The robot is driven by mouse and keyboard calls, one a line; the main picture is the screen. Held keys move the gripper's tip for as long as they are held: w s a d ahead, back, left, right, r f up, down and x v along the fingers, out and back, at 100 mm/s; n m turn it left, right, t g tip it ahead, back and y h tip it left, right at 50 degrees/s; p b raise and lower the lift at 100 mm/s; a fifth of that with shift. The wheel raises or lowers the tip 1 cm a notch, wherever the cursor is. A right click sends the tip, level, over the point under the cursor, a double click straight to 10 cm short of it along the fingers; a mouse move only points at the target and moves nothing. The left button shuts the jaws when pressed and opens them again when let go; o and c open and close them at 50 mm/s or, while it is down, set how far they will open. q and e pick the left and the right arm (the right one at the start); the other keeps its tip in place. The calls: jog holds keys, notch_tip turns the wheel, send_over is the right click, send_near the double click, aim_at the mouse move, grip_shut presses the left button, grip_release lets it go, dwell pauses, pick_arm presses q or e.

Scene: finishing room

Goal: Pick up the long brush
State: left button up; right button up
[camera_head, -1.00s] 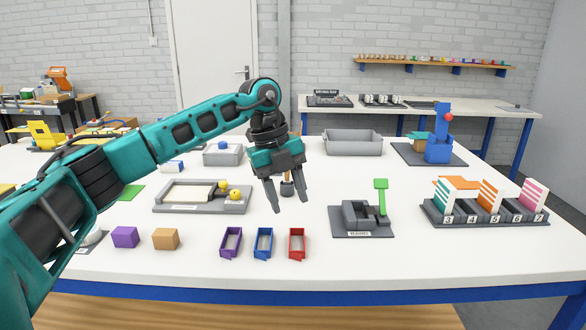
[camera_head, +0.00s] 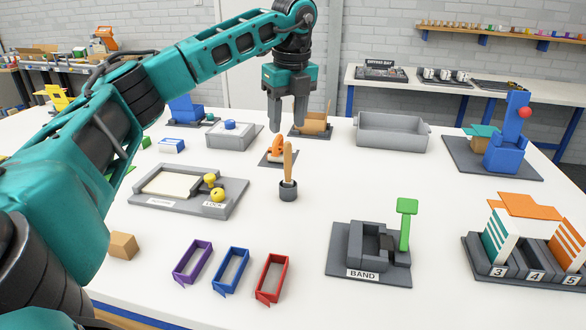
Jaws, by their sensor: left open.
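The long brush (camera_head: 288,162) appears to be the upright tan wooden piece standing in a small dark round cup (camera_head: 288,191) on the white table. Its lower end is hidden inside the cup. My left gripper (camera_head: 287,124) points down with its two dark fingers apart and nothing between them. In the picture its fingertips are just above the top of the brush; the exact gap in depth is hard to tell. My right gripper is not in view.
An orange piece on a dark plate (camera_head: 266,160) stands just behind-left of the cup. A grey tray with yellow knobs (camera_head: 160,205) lies left. The BAND fixture (camera_head: 350,282) with a green lever is front right. Purple, blue and red frames (camera_head: 270,280) lie in front.

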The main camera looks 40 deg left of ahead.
aim_at(286, 144)
pick_arm(q)
jog(key=f, duration=0.4)
jog(key=shift+a+f, duration=0.15)
jog(key=shift+a, duration=0.1)
jog(key=f, duration=0.3)
jog(key=w+f, duration=0.1)
jog(key=f, duration=0.1)
jog(key=shift+a+f, duration=0.3)
jog(key=shift+f, duration=0.05)
grip_shut()
